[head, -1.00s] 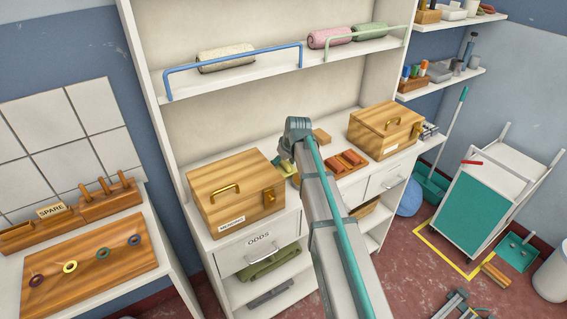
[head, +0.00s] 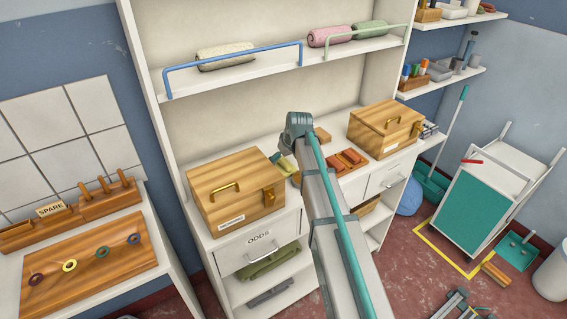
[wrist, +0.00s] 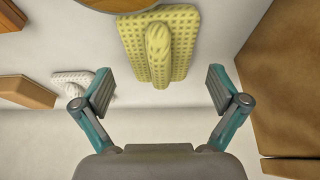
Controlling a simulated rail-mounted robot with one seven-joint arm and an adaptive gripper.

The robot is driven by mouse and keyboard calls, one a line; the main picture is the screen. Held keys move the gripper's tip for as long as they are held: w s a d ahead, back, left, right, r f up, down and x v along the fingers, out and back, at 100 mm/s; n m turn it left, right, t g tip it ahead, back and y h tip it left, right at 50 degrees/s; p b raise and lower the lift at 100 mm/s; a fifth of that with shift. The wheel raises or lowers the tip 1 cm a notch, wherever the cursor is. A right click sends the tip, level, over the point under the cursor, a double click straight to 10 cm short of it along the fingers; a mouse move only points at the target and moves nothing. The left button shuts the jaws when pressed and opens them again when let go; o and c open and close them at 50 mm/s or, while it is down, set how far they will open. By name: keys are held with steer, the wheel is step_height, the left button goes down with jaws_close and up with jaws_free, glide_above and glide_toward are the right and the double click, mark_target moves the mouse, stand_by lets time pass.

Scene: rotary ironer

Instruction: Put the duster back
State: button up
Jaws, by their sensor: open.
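A yellow waffle-textured piece with a raised ridge, which looks like the duster (wrist: 158,42), lies on the white counter in the wrist view. In the head view, a small yellow patch (head: 286,164) shows beside the left wooden box, partly hidden by my arm. My gripper (wrist: 160,90) is open and empty. Its two fingers stand wide apart, on either side of the duster's near end and apart from it.
A wooden box (head: 235,190) stands left on the counter and another (head: 386,128) right. Reddish blocks (head: 348,161) lie between them. In the wrist view, a wooden side (wrist: 288,80) is close on the right, and a white textured piece (wrist: 88,86) lies left. A railed shelf (head: 235,78) is above.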

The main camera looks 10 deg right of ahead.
steer(key=b+v, duration=0.1)
steer(key=v, duration=0.9)
steer(key=shift+r+b, duration=0.3)
steer(key=shift+b, duration=0.1)
steer(key=shift+s, duration=0.1)
